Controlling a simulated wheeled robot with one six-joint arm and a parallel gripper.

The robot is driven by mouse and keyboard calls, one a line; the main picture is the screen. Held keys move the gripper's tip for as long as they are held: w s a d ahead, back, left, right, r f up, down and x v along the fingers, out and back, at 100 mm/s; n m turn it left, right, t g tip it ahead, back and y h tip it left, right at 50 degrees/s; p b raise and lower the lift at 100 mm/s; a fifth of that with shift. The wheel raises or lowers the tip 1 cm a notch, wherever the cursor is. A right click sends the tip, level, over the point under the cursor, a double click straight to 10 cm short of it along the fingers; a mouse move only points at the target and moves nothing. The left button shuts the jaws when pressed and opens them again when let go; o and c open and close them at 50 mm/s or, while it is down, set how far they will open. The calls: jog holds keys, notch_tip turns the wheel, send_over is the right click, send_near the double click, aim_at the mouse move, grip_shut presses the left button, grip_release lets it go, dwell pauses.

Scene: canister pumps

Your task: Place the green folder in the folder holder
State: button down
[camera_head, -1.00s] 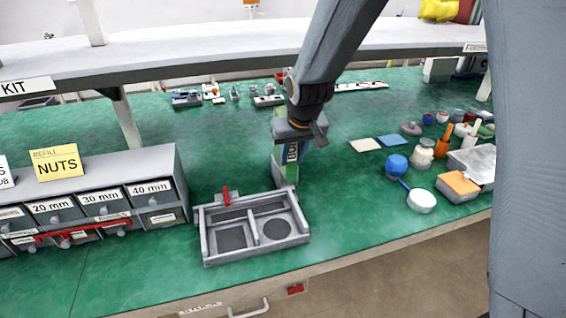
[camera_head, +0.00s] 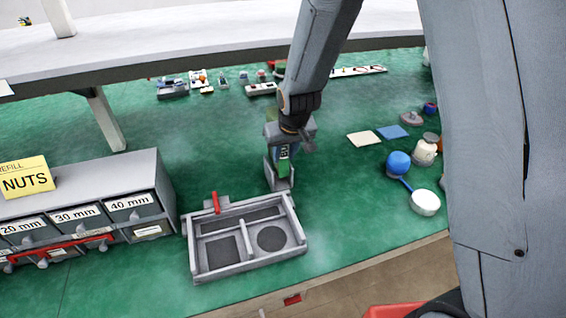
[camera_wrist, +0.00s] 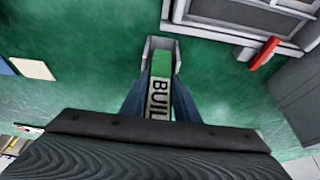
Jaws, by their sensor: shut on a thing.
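The green folder (camera_head: 284,152) has a white label with dark letters. It stands upright, with its lower part between the walls of the grey folder holder (camera_head: 279,184) on the green bench. My gripper (camera_head: 288,143) is shut on the upper part of the folder, above the holder. In the wrist view the folder (camera_wrist: 160,82) lies between the two fingers of my gripper (camera_wrist: 160,106). Its green end sits within the U-shaped grey wall of the holder (camera_wrist: 161,42). Whether the folder touches the holder's floor is hidden.
A grey tray (camera_head: 190,248) with a red handle (camera_head: 216,202) stands just in front of the holder. Labelled drawers (camera_head: 130,204) are at the left. A shelf (camera_head: 200,48) hangs behind.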

aim_at(284, 165)
notch_tip(284, 165, down, 4)
jog(key=shift+r, duration=0.1)
jog(key=shift+s+f+b, duration=0.1)
jog(key=shift+f+b, duration=0.45)
jog(key=shift+b, duration=0.6)
jog(key=c, duration=1.4)
grip_release()
jog(key=shift+s, duration=0.1)
jog(key=shift+o, duration=0.2)
jog(key=shift+r+p, duration=0.3)
jog(key=shift+p, duration=0.4)
jog(key=shift+d+r+p, duration=0.1)
jog(key=shift+r+p, duration=0.2)
jog(key=shift+p, duration=0.1)
jog(key=b+v, duration=0.3)
jog(key=v, duration=0.8)
jog(key=s+d+f+m+g+h, duration=0.1)
jog(key=s+d+m+g, duration=0.1)
jog(key=s+d, duration=1.3)
jog(key=shift+s+m+g, duration=0.4)
jog(key=shift+s+m, duration=0.2)
jog(key=shift+s, duration=0.2)
